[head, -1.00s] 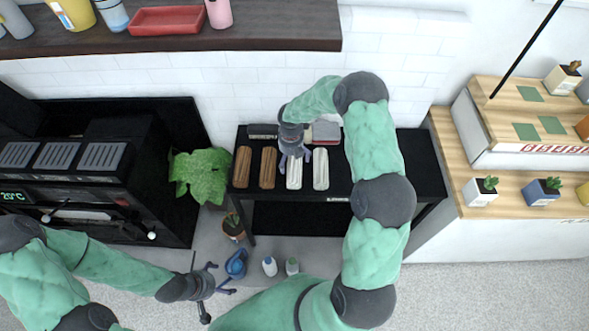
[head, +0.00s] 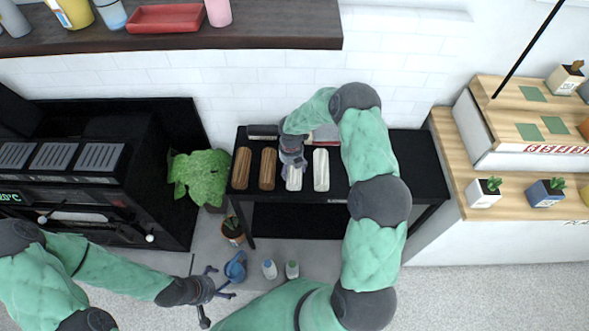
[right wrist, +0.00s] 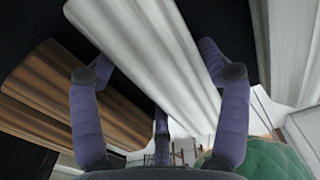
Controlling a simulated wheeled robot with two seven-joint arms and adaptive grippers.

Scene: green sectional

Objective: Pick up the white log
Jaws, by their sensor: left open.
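Two white logs lie side by side on the black table (head: 415,165). The left white log (head: 294,181) is partly hidden under my right gripper (head: 292,166); the other white log (head: 321,170) is just right of it. In the right wrist view the white log (right wrist: 150,50) runs between the fingers of my right gripper (right wrist: 158,75), one finger at each side. Whether they press on it cannot be told. My left gripper (head: 222,284) is open and empty above the floor, away from the logs.
Two brown logs (head: 241,168) (head: 267,168) lie left of the white ones. A dark box (head: 262,131) sits behind them. A leafy plant (head: 200,175), a blue watering can (head: 235,267) and small bottles (head: 270,268) stand on or near the floor. The table's right part is clear.

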